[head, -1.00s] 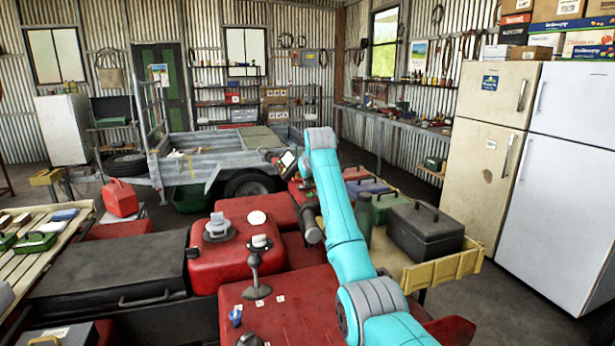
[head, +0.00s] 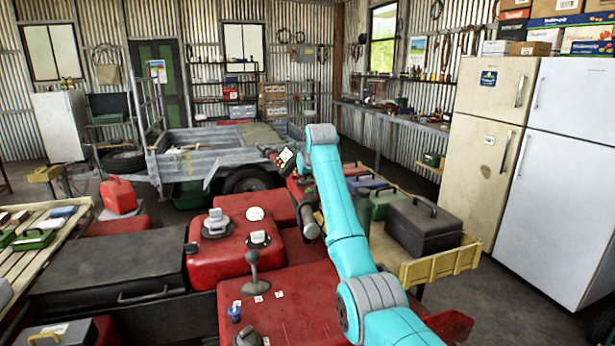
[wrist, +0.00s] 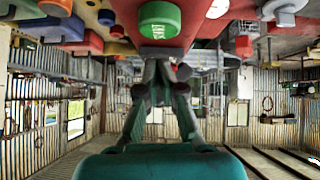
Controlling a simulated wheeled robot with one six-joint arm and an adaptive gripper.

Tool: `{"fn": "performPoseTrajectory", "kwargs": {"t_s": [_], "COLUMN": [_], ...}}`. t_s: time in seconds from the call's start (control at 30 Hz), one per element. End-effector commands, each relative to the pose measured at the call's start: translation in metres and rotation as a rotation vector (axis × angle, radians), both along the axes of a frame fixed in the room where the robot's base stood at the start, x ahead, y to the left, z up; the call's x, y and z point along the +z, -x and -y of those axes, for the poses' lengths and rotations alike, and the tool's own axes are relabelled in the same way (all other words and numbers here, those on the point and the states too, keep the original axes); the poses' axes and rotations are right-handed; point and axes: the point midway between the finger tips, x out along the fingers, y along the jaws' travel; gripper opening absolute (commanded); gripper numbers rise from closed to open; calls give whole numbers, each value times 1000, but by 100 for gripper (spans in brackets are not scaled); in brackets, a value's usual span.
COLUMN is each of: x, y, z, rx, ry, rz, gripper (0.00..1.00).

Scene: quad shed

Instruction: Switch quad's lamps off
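The red quad (head: 290,310) fills the lower middle of the head view, with a lever (head: 253,266) and round caps on its red bodywork. A dark handlebar grip (head: 309,220) and a small display (head: 286,159) show beside my turquoise arm. In the wrist view, my gripper (wrist: 162,54) has its dark fingers drawn together at the tips, with nothing seen between them. Just beyond the tips is a red panel with a round green button (wrist: 160,18).
A yellow-sided tray (head: 440,267) with a dark toolbox (head: 424,226) stands right of my arm. Two fridges (head: 490,150) (head: 565,190) stand farther right. A grey trailer (head: 215,150) is behind the quad. A slatted table (head: 40,255) is at the left.

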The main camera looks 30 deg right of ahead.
Motion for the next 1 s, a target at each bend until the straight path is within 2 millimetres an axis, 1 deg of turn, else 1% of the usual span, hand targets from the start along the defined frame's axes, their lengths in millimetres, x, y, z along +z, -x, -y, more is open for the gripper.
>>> {"fn": "performPoseTrajectory", "kwargs": {"t_s": [0.03,0.43,0.53,0.67,0.8,1.0], "x": [-7,-7,-2,14,40,66], "y": [-1,-2,-2,-2,-2,23], "z": [-6,-8,-9,-12,-17,-26], "rx": [6,5,5,5,6,4], "ry": [-7,-8,-7,-5,-3,-2], "rz": [-10,-12,-11,-6,-1,1], "gripper": [0,0,0,0,0,0]}}
